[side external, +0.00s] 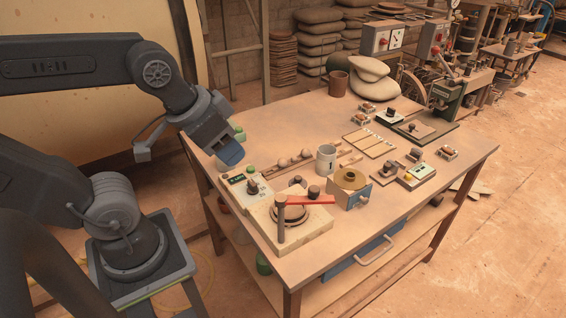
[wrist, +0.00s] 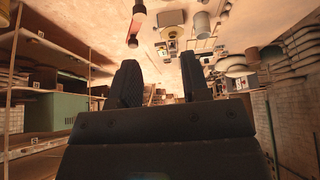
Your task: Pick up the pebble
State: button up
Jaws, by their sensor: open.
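I cannot tell for sure which small stone is the pebble. My gripper (side external: 230,155) is above the table's left edge, to the left of that row and apart from it. In the wrist view my gripper (wrist: 160,78) shows two dark fingers spread apart with nothing held between them. No pebble can be made out clearly in the wrist view.
In front are a board with a red bar (side external: 305,200), a control box (side external: 245,185) and a wooden-topped block (side external: 350,180). Large stones (side external: 372,80) and a brown pot (side external: 338,84) stand at the back. The table's front right is clear.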

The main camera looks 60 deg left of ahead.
jog(key=shift+o, duration=0.4)
jog(key=m+g+y, duration=0.1)
jog(key=m+g, duration=0.5)
jog(key=m, duration=1)
send_over(283, 159)
notch_tip(283, 159, down, 23)
jog(key=shift+s+a+r, duration=0.15)
jog(key=shift+f, duration=2.95)
